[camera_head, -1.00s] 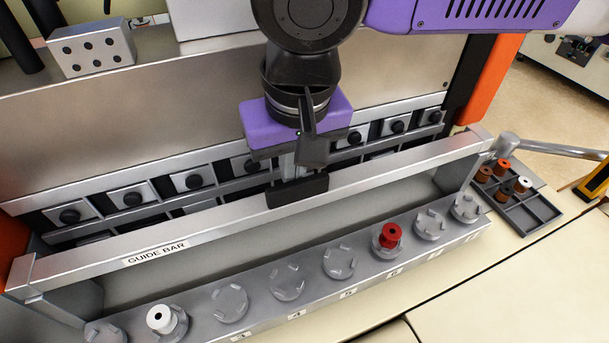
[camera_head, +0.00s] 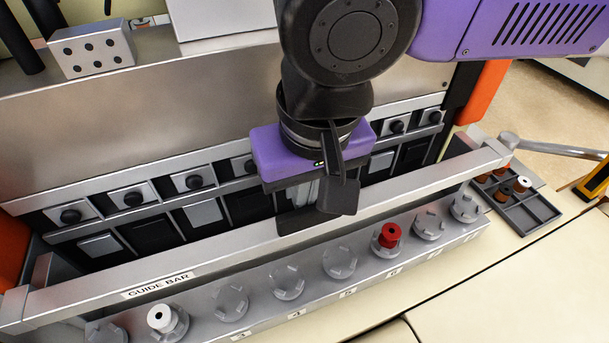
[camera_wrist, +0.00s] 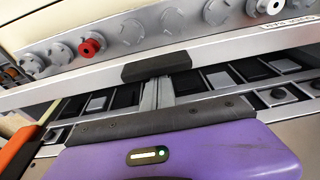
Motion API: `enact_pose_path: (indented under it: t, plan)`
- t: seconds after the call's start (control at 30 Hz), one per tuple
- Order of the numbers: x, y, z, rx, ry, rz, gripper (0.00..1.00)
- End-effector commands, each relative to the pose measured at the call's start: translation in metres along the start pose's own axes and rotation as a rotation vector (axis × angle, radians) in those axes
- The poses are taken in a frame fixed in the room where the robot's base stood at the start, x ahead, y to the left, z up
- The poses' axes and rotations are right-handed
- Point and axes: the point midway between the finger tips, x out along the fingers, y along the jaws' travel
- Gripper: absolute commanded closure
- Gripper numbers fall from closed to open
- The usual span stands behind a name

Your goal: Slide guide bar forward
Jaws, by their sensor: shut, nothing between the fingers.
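The guide bar (camera_head: 385,196) is a long silver bar with a printed label, running across the machine just behind the row of round stations. In the wrist view the bar (camera_wrist: 215,55) crosses the upper middle. My gripper (camera_head: 302,218) is at the bar's back side near its middle, fingers shut with nothing between them. The dark fingertips (camera_wrist: 157,66) appear against the bar's edge in the wrist view; whether they press on it I cannot tell. My gripper's body hides part of the bar and the panel behind.
A front rail (camera_head: 262,310) carries several round stations, one with a red piece (camera_head: 389,235) and one with a white piece (camera_head: 161,318). Dark slots with black knobs (camera_head: 133,199) lie behind the bar. A partitioned tray (camera_head: 530,211) sits at right beside a grey handle (camera_head: 560,149).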

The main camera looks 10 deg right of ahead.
Motion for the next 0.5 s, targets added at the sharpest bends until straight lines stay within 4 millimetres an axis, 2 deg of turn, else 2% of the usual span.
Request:
enact_pose_path:
  t: [0.03,0.5]
  plan:
    - [0.009,-0.003,0.011,-0.007,-0.025,-0.006,1.00]
    - [0.005,-0.003,0.032,-0.010,-0.026,-0.007,1.00]
